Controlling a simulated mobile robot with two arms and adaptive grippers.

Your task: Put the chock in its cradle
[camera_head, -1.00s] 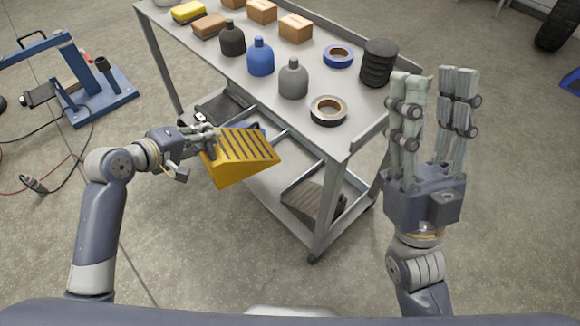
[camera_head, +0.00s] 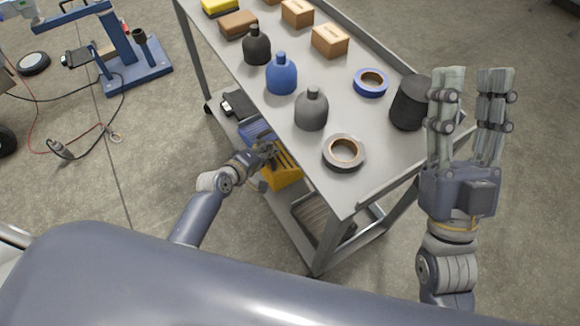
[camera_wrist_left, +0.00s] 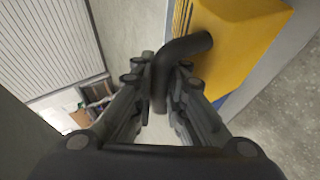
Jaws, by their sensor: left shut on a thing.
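The yellow chock (camera_head: 285,176) is at the near side of the cart, level with its lower shelf and partly under the top's edge. My left gripper (camera_head: 268,152) is shut on the chock's black curved handle. In the left wrist view the handle (camera_wrist_left: 183,52) passes between the fingers (camera_wrist_left: 160,78), and the yellow chock body (camera_wrist_left: 245,38) lies to the right. A blue part (camera_head: 257,131), perhaps the cradle, shows on the lower shelf just behind the chock. Whether they touch is unclear. My right gripper (camera_head: 470,100) is open and empty, fingers up, beside the cart's right end.
The cart's top (camera_head: 385,160) overhangs the lower shelf; its corner leg (camera_head: 335,245) stands right of the chock. Bottles, boxes and tape rolls (camera_head: 343,152) stand on top. A dark ribbed piece (camera_head: 322,218) lies low at the right.

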